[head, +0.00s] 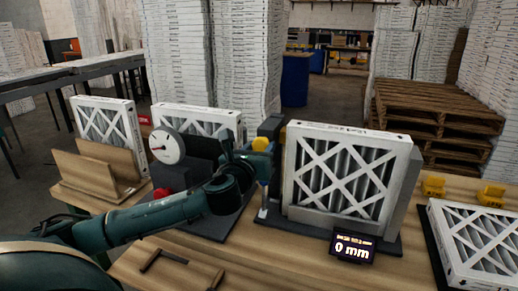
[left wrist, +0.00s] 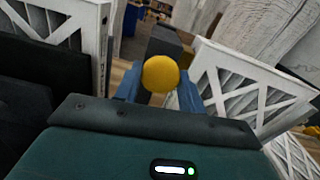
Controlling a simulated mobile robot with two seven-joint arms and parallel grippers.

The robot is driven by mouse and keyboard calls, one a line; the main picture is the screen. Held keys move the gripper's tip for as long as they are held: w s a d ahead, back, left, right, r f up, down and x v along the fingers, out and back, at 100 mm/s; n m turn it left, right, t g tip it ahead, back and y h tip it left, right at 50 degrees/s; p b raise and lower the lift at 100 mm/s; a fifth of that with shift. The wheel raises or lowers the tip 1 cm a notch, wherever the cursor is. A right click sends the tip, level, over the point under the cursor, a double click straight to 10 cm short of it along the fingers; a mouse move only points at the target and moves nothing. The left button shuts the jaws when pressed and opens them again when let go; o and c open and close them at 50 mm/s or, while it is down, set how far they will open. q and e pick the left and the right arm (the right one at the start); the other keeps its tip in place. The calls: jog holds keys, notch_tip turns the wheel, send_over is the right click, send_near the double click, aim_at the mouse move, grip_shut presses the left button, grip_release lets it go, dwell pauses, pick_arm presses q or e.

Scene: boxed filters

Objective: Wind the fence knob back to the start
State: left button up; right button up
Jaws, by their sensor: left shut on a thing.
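The fence knob (head: 260,144) is a yellow ball on an upright post. My left gripper (head: 258,155) is shut on it. In the left wrist view the yellow knob (left wrist: 161,74) sits between the two blue fingers (left wrist: 160,90). A dark grey block (head: 271,128) stands just behind the knob. A large white-framed filter (head: 346,175) stands upright on a dark base plate, right of the knob. A small display (head: 353,246) in front of it reads "0 mm". My right gripper is not in view.
A round dial gauge (head: 166,145) and a red button (head: 162,193) stand left of my gripper. Other filters stand in a wooden rack (head: 90,175) and behind the gauge; one lies at right (head: 480,240). Yellow blocks (head: 433,187) sit nearby. A wooden tray (head: 165,268) lies in front.

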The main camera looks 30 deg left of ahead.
pick_arm(q)
jog(key=n, duration=0.5)
jog(key=n+p, duration=0.1)
jog(key=n, duration=0.4)
jog(key=shift+d+n, duration=0.1)
jog(key=shift+n, duration=0.2)
jog(key=n, duration=0.5)
jog(key=shift+r+n, duration=0.1)
jog(key=shift+n, duration=0.2)
jog(key=n, duration=0.5)
jog(key=shift+p, duration=0.3)
jog(key=n, duration=0.5)
jog(key=shift+r+n, duration=0.1)
jog(key=shift+n, duration=0.3)
jog(key=n, duration=1)
jog(key=shift+n, duration=0.4)
jog(key=shift+a+n, duration=0.2)
jog(key=shift+n, duration=2)
